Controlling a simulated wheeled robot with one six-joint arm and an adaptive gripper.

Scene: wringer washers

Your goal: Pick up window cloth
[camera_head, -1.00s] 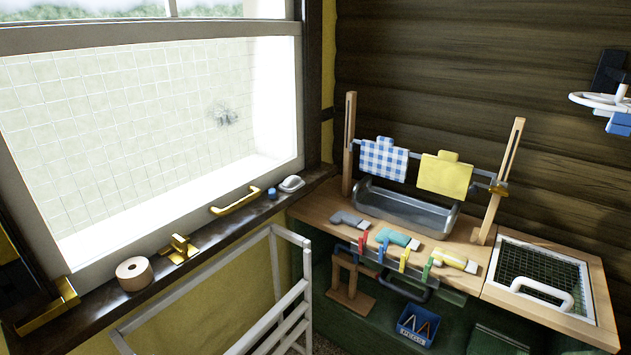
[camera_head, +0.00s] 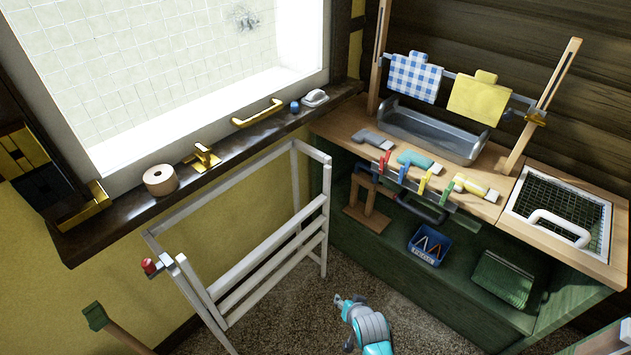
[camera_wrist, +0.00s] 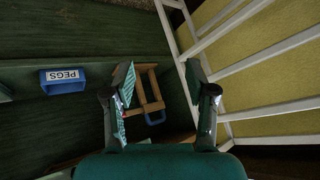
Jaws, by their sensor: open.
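Two cloths hang from a rail over the metal trough in the head view: a blue-and-white checked cloth (camera_head: 415,77) and a plain yellow cloth (camera_head: 478,98). I cannot tell which is the window cloth. My gripper (camera_wrist: 158,74) is open and empty in the wrist view, its fingers spread apart. No cloth shows in the wrist view. In the head view, part of my teal arm shows at the bottom, over the carpet, well below and apart from the cloths.
A white drying rack (camera_head: 262,262) stands left under the window sill. A blue peg box (camera_wrist: 62,81) lies on the low green shelf, near a wooden stand (camera_wrist: 148,94). The metal trough (camera_head: 430,135) and handled tools are on the counter. A wire-mesh tray (camera_head: 545,228) is at right.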

